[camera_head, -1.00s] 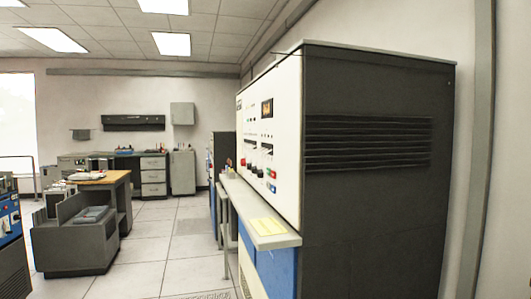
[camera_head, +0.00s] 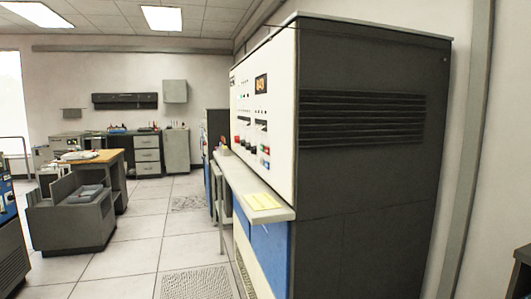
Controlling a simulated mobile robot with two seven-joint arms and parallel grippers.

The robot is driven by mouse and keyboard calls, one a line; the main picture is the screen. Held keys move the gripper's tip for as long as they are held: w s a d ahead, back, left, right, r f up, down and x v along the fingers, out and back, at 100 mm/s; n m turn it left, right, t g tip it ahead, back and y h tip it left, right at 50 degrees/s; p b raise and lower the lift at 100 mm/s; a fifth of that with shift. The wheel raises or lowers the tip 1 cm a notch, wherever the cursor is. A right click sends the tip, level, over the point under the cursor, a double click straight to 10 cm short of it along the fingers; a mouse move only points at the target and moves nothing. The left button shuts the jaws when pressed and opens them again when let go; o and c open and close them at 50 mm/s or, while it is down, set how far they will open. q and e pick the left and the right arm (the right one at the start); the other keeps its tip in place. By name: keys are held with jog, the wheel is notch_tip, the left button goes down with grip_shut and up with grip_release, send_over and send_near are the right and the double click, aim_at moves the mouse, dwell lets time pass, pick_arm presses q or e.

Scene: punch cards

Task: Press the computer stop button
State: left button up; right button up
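A large computer cabinet (camera_head: 370,185) with dark grey sides stands at centre right in the head view. Its cream front panel (camera_head: 280,90) faces left and is seen at a steep slant. Small coloured buttons and switches (camera_head: 264,150), red, black, green and blue, sit low on that panel. Which of them is the stop button is too small to tell. A narrow grey shelf (camera_head: 240,187) runs below the panel, with a yellow card or paper (camera_head: 262,201) on its near end. Neither of my grippers shows in this view.
Open tiled floor (camera_head: 150,235) lies left of the cabinet. A low grey unit (camera_head: 72,218) and a wooden-topped desk (camera_head: 105,160) stand at the left. A blue-and-black machine (camera_head: 10,235) is at the left edge. A dark object (camera_head: 520,275) is at the lower right edge.

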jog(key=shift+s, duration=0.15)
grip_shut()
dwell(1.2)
